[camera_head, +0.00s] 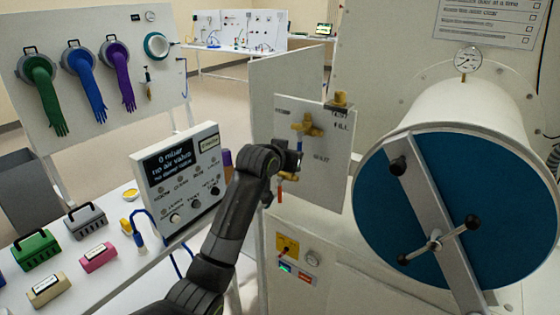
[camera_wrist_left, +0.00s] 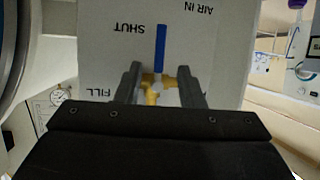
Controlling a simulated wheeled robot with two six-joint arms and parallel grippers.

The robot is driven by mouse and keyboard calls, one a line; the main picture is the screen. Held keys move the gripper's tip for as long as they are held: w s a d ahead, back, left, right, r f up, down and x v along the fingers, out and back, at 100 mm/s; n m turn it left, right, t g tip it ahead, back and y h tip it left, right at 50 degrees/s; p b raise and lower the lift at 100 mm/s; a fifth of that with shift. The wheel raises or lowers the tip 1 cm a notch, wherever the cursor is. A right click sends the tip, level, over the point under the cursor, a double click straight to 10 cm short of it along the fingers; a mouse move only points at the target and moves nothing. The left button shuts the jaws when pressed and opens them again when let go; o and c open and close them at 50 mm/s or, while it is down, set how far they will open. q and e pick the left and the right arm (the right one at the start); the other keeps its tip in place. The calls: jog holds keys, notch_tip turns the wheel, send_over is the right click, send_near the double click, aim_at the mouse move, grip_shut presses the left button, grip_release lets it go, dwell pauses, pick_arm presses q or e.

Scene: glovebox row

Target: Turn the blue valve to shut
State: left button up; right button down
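The blue valve has a brass body (camera_head: 307,126) on a white upright panel (camera_head: 335,185), with a blue lever (camera_head: 299,144) hanging straight down, partly hidden by my arm. In the left wrist view, which is upside down, the blue lever (camera_wrist_left: 160,48) runs from the brass body (camera_wrist_left: 155,84) past the SHUT lettering, which is beside it. My left gripper (camera_wrist_left: 160,74) is open in front of the panel, one finger on each side of the brass body and lever base. I cannot tell whether they touch. My right gripper is not in view.
A red lever (camera_head: 280,191) on a brass fitting sits just below my left gripper. A large blue round door (camera_head: 400,215) with black-knobbed handles stands to the right. A display box (camera_head: 182,178) stands on the white table to the left, with several coloured blocks.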

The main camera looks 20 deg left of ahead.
pick_arm(q)
jog(key=b+v, duration=0.1)
jog(key=v, duration=0.5)
dwell(0.6)
